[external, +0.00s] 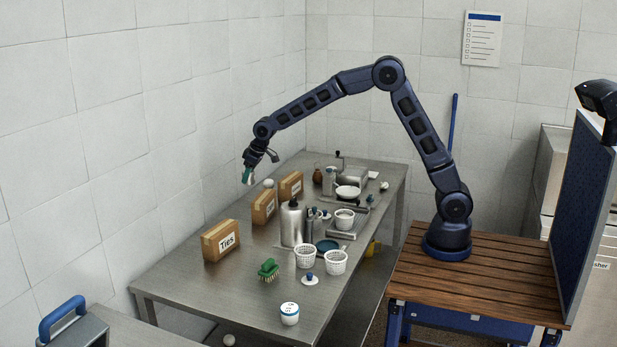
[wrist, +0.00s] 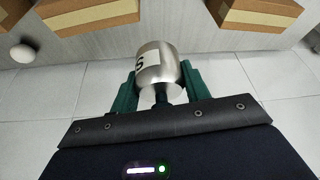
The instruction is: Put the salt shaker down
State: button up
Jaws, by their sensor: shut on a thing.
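My gripper (wrist: 160,95) is shut on the salt shaker (wrist: 155,62), a small silvery metal cylinder with a white label bearing an "S". The green fingers grip it from both sides in the wrist view. In the external view my gripper (external: 249,172) is raised well above the far left part of the steel table (external: 190,290), with the shaker held in the air. The shaker is small and hard to make out there.
Cardboard boxes (external: 221,241) stand along the table's left side, with a white round object (external: 268,183) near the back ones. A steel canister (external: 291,224), white perforated baskets (external: 336,262) and a green brush (external: 268,270) stand farther right and front. The table's front left is clear.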

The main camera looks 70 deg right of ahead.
jog(key=s+a+n+g+y, duration=0.1)
jog(key=s+a+n, duration=0.2)
jog(key=s+a, duration=0.8)
jog(key=s+a+n+y, duration=0.15)
jog(key=s+a, duration=0.25)
jog(key=a, duration=1.2)
jog(key=s+a+n+g, duration=0.1)
jog(key=s+a+n, duration=0.2)
jog(key=s+a, duration=0.8)
jog(key=shift+t, duration=0.3)
jog(key=d+x, duration=0.1)
jog(key=x, duration=0.5)
jog(key=s+d+f+x, duration=0.1)
jog(key=x, duration=0.6)
jog(key=s+x, duration=0.1)
jog(key=x, duration=0.6)
jog(key=shift+d+f, duration=0.2)
jog(key=shift+d, duration=0.2)
jog(key=shift+f, duration=0.15)
jog(key=o, duration=1)
jog(key=shift+o, duration=0.2)
jog(key=v, duration=1.2)
